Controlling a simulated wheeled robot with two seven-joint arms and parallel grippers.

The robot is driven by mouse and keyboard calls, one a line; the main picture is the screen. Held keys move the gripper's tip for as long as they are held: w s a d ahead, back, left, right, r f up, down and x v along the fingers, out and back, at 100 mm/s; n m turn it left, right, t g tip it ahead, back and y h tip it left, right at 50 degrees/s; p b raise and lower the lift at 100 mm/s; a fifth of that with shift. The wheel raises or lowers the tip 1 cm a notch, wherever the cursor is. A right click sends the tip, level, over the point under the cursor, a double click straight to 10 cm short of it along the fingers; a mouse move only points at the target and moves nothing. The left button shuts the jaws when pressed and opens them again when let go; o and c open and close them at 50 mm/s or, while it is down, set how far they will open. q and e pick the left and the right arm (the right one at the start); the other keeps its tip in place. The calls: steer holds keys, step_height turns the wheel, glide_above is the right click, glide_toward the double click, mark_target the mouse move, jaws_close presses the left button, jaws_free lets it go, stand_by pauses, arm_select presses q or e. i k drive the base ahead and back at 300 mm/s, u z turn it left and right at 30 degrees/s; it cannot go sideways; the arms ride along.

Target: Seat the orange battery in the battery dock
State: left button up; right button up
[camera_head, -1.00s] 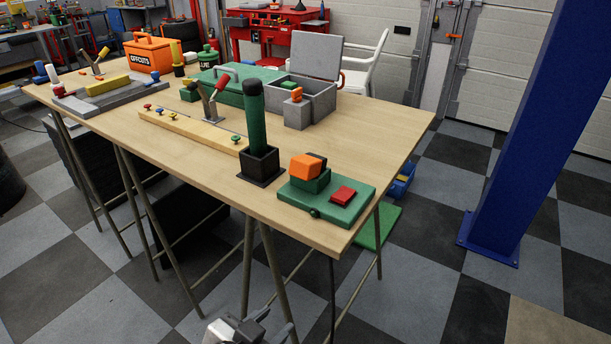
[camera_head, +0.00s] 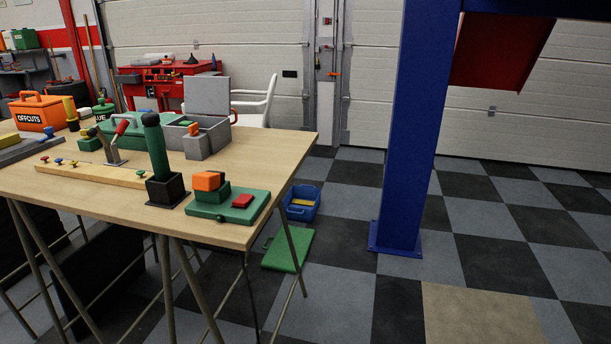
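An orange block (camera_head: 207,181), which looks like the orange battery, sits on a raised green block on a green base plate (camera_head: 219,212) near the table's right front corner. A dark piece shows just behind it. I cannot tell whether it is fully seated or only resting there. A smaller orange piece (camera_head: 193,129) sits on a grey block in front of the open grey box. Neither of my grippers is in view.
The wooden table (camera_head: 130,205) also holds a dark green cylinder (camera_head: 156,145) in a black holder, a strip with coloured knobs (camera_head: 88,173) and an open grey box (camera_head: 210,131). A blue bin (camera_head: 301,203) and green panel (camera_head: 288,250) lie on the floor. A blue post (camera_head: 408,130) stands right.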

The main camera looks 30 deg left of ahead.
mark_target(205, 204)
steer(key=z, duration=0.35)
steer(key=i, duration=1.3)
steer(key=u, duration=1.75)
